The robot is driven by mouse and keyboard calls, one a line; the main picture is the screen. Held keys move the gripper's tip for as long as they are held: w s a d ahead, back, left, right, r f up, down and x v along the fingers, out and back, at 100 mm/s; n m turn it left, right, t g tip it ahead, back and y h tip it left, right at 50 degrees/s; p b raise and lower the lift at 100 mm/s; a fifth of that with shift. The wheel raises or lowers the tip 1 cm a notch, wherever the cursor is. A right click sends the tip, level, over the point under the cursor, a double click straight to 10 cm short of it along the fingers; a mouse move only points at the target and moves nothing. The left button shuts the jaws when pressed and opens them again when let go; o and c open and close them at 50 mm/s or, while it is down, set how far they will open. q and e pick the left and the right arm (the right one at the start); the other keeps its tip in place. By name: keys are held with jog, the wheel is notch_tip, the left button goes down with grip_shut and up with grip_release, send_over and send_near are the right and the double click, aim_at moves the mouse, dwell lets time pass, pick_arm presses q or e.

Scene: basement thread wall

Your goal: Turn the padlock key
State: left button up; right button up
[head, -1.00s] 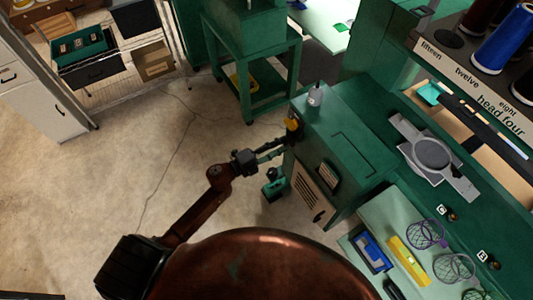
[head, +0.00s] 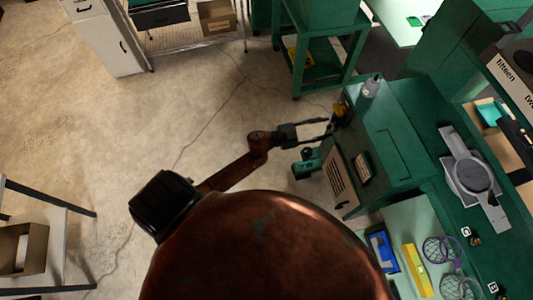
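A yellow and dark padlock (head: 341,110) hangs at the near left corner of a green cabinet (head: 392,138). Its key is too small to make out. My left gripper (head: 328,129) reaches in from the left, just below and left of the padlock. Its two dark fingers look spread apart, with nothing seen between them. I cannot tell whether a fingertip touches the padlock or key. My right gripper is not in view.
A green bench with a grey clamp-like fixture (head: 470,175), a blue tray (head: 382,250) and a yellow block (head: 416,270) lies right. Open floor is at left.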

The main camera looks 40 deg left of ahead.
pick_arm(q)
jog(key=s+a+n, duration=0.5)
jog(key=s, duration=0.1)
jog(key=s+a+f+n+y+p, duration=0.1)
jog(key=s+a+f+n+y, duration=0.1)
jog(key=f, duration=0.6)
jog(key=s+a+f+n+g+y+p, duration=0.1)
jog(key=s+a+f+y, duration=0.1)
jog(key=a+f, duration=0.4)
jog(key=s+a+f+n+y+p, duration=0.1)
jog(key=a+f+y, duration=0.3)
jog(key=f, duration=0.8)
jog(key=shift+s+a+n+g+y, duration=0.3)
jog(key=shift+s+a+n+g, duration=0.1)
jog(key=shift+s+n, duration=0.35)
jog(key=shift+w, duration=0.15)
